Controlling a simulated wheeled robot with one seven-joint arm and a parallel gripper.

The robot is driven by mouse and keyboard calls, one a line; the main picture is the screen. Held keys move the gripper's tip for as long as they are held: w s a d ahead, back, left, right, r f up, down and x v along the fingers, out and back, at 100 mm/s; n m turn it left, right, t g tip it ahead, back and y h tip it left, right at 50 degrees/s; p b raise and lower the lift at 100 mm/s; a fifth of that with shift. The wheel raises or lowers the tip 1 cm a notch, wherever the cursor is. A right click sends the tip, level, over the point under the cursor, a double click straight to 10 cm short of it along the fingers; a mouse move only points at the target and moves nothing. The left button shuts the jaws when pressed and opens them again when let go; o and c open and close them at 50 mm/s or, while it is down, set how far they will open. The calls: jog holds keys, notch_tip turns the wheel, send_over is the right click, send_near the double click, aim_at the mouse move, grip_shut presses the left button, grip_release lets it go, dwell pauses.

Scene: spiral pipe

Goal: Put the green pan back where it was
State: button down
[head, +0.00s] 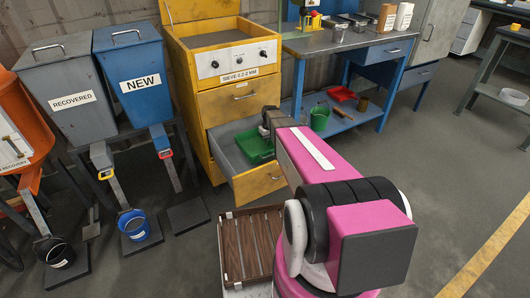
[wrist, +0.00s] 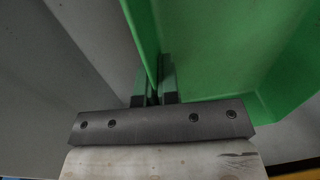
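The green pan (head: 252,147) is inside the open lower drawer (head: 259,184) of the yellow cabinet. In the wrist view the pan (wrist: 225,50) fills the upper right, with its wall running down between my fingers. My gripper (head: 265,131) is at the pan's right side in the head view, partly hidden by my pink arm. In the wrist view my gripper (wrist: 154,80) has its two dark fingers close together, one on each side of the pan's wall, shut on it. I cannot tell whether the pan rests on the drawer floor.
The yellow sieve cabinet (head: 225,103) stands behind the drawer. A blue workbench (head: 350,45) is to its right, with a green bucket (head: 320,118) and red tray (head: 341,93) on its lower shelf. Bins (head: 130,75) stand left. A brown ribbed tray (head: 248,245) lies in front.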

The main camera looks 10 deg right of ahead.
jog(key=shift+f, duration=3.1)
jog(key=c, duration=1.4)
grip_release()
jog(key=shift+f, duration=0.1)
jog(key=shift+o, duration=0.2)
notch_tip(320, 180, up, 12)
jog(key=s+a+r+m, duration=0.1)
jog(key=s+r, duration=0.1)
jog(key=s, duration=0.6)
jog(key=s+a+r+m, duration=0.1)
jog(key=s+a+r, duration=0.1)
jog(key=s, duration=0.7)
jog(key=s+a+r+m, duration=0.1)
jog(key=s+r, duration=0.2)
jog(key=s, duration=0.5)
jog(key=shift+s+a+r+m+h, duration=0.1)
jog(key=shift+s+a+m+h, duration=0.05)
jog(key=shift+a+m+h, duration=0.2)
jog(key=shift+d, duration=0.1)
